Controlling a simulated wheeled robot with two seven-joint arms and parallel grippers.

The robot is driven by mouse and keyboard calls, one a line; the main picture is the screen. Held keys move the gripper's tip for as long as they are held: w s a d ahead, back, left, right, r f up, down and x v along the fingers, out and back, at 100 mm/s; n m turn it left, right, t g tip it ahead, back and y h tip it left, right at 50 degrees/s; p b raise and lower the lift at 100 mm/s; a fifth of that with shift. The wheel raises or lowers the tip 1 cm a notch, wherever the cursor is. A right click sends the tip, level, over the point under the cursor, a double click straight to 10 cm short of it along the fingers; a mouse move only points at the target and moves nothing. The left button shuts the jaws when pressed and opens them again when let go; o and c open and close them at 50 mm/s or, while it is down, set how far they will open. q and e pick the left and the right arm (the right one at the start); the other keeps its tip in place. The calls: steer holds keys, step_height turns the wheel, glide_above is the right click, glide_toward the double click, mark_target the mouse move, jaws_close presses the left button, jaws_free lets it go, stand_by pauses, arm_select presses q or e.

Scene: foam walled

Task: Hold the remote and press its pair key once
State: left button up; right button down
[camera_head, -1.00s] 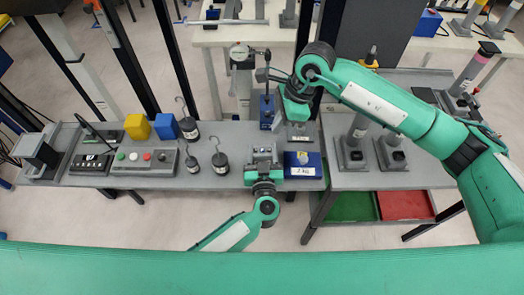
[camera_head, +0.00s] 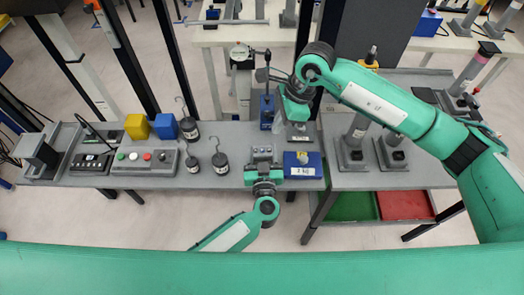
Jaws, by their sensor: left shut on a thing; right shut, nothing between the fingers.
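My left gripper (camera_head: 263,169) comes up from below at the front edge of the grey bench. It is shut on a small grey item at its fingertips, which looks like the remote (camera_head: 262,152). The keys are too small to tell apart, and the fingers hide part of it. My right gripper (camera_head: 297,116) reaches in from the upper right and points down. It is shut and empty, above and to the right of the remote, apart from it in the picture. Its fingertips are partly hidden by its own wrist.
A blue box (camera_head: 302,171) stands just right of the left gripper. Hooked weights (camera_head: 220,161), a yellow block (camera_head: 137,127), a blue block (camera_head: 166,126) and a button panel (camera_head: 145,168) occupy the left bench. Grey posts (camera_head: 355,145) stand at right. Bare bench (camera_head: 238,135) shows between weights and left gripper.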

mark_target(266, 152)
stand_by(0.8)
steer(key=shift+s+a+r+n+t+y, duration=0.15)
steer(key=shift+a+r+n+t+y, duration=0.15)
steer(key=shift+a+n+t+y, duration=0.4)
steer(key=shift+s+a+r+n+t+y, duration=0.15)
steer(key=shift+a+r+n+t+y, duration=0.25)
steer(key=shift+y, duration=0.5)
steer(key=shift+s+a+r+n+t+y, duration=0.2)
steer(key=shift+a+n+t+y, duration=0.15)
steer(key=shift+n+t+y, duration=0.35)
steer(key=shift+f, duration=4.4)
steer(key=shift+f, duration=0.2)
steer(key=shift+f, duration=0.2)
